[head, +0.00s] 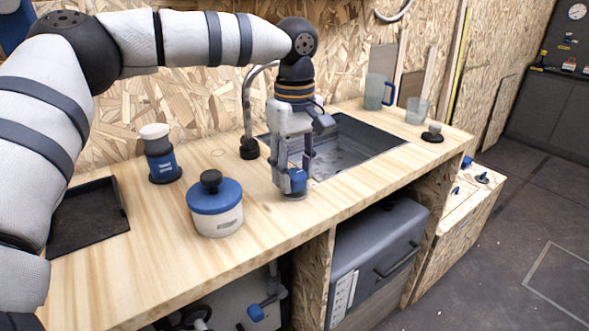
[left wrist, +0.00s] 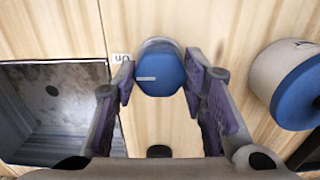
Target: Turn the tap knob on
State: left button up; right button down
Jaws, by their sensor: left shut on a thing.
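The tap knob is a blue round knob (head: 298,179) on the wooden counter, in front of the sink. In the left wrist view the knob (left wrist: 160,73) has a pale mark line on its top and sits between the purple finger pads. My left gripper (head: 291,184) points down over the knob and is shut on it. A small printed label (left wrist: 121,58) lies on the counter beside the knob, partly covered by a finger. The tap (head: 248,115) is a grey curved spout with a dark base, left of the sink. My right gripper is not in view.
The dark sink (head: 350,150) lies behind the gripper. A blue-lidded white pot (head: 216,212) and a blue and white canister (head: 160,155) stand to the left, with a black tray (head: 90,218) farther left. A jug (head: 375,92) and a cup (head: 417,110) stand at the back right.

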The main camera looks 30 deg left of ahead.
aim_at(295, 174)
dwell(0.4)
pick_arm(q)
jog(key=o, duration=1.2)
jog(key=shift+c, duration=0.2)
notch_tip(295, 174, up, 12)
